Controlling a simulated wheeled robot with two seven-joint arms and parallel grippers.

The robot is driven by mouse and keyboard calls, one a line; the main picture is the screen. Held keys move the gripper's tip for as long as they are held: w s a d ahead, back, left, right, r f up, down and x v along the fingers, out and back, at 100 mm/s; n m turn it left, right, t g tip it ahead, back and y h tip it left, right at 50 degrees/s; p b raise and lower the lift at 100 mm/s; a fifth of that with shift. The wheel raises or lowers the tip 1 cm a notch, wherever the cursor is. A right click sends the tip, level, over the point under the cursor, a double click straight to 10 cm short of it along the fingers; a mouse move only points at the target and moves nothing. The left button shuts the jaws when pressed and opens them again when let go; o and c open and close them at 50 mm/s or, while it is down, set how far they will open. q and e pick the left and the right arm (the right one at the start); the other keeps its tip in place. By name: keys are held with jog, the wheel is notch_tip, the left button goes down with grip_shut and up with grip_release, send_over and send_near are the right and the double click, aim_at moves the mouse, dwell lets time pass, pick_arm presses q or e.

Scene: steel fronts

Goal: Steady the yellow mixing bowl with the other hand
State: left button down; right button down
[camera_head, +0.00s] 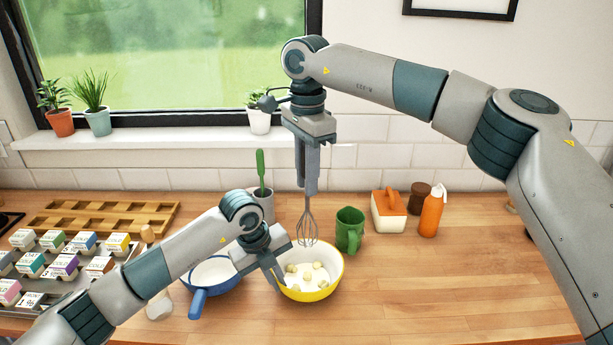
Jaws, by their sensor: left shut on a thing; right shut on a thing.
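The yellow mixing bowl (325,290) stands on the wooden counter, white inside, with several pale lumps in it. My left gripper (277,278) is at the bowl's left rim, shut on it. My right gripper (308,188) points down above the bowl and is shut on a whisk (307,224). The whisk hangs upright, its wire end over the back part of the bowl. I cannot tell whether the wires touch anything in the bowl.
A blue pan (198,302) stands left of the bowl, partly behind my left arm. A green mug (349,230), a butter dish (388,212) and an orange bottle (431,214) stand behind and right. Small boxes (64,265) fill a rack at left. The counter's right front is clear.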

aim_at(307, 228)
jog(key=shift+f, duration=0.25)
jog(key=shift+f, duration=5.9)
jog(key=shift+f, duration=0.6)
jog(key=shift+s, duration=0.15)
